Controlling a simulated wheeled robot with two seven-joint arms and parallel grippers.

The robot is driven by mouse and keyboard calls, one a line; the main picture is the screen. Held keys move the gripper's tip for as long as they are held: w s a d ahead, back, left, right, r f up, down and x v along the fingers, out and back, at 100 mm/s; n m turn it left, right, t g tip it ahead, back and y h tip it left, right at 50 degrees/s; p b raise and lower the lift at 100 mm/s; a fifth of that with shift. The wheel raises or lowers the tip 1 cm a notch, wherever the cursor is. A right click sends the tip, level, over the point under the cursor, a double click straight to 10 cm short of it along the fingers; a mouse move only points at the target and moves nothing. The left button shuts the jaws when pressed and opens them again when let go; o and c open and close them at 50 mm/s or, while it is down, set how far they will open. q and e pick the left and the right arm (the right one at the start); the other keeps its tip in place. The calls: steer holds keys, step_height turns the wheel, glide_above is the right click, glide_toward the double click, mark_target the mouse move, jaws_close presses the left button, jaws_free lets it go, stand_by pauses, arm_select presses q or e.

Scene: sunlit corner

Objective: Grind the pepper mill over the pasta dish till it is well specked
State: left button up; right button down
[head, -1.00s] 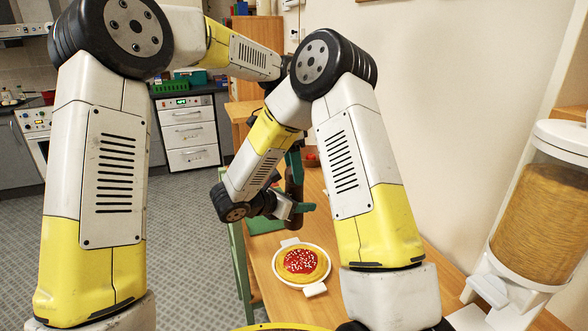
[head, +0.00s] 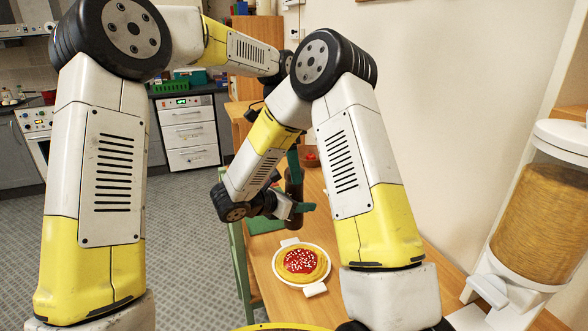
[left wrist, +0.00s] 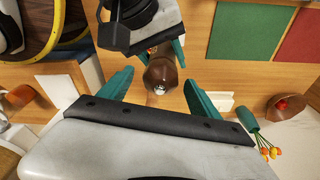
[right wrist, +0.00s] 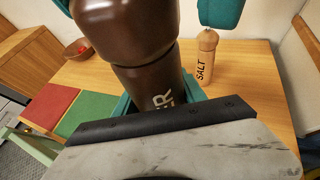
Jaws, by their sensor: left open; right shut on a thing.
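The pasta dish (head: 318,276) is a round white dish on the wooden table. Its yellow pasta carries red sauce with pale bits; I cannot make out dark specks. My right gripper (head: 288,210) is shut on the dark brown pepper mill (head: 294,188), which looks roughly upright above the table. The mill's lettering shows in the right wrist view (right wrist: 150,75). My left gripper (left wrist: 159,76) is open, its teal fingers apart on either side of the mill's top end (left wrist: 160,74) in the left wrist view. In the head view it is mostly hidden behind my right arm.
A pale wooden salt mill (right wrist: 206,58) stands on the table beyond the pepper mill. Red (right wrist: 50,105) and green (right wrist: 88,118) mats and a bowl with red items (right wrist: 78,50) lie nearby. A large dispenser (head: 540,215) stands at the right. Orange tulips (left wrist: 270,152) show in the left wrist view.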

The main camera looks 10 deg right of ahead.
mark_target(287, 168)
arm_select(q)
step_height(287, 168, up, 11)
steer(key=a, duration=0.1)
steer(key=shift+a, duration=0.35)
steer(key=shift+d+f, duration=0.1)
steer(key=n, duration=0.3)
steer(key=d+n+y, duration=0.1)
steer(key=n, duration=0.2)
steer(key=shift+d+f, duration=0.1)
steer(key=shift+f, duration=0.1)
steer(key=n, duration=0.3)
steer(key=n+y, duration=0.1)
steer(key=n, duration=0.1)
steer(key=shift+d, duration=0.4)
steer(key=shift+f+n, duration=0.35)
steer(key=shift+n, duration=0.15)
step_height(287, 168, down, 11)
steer(key=shift+a+f, duration=0.1)
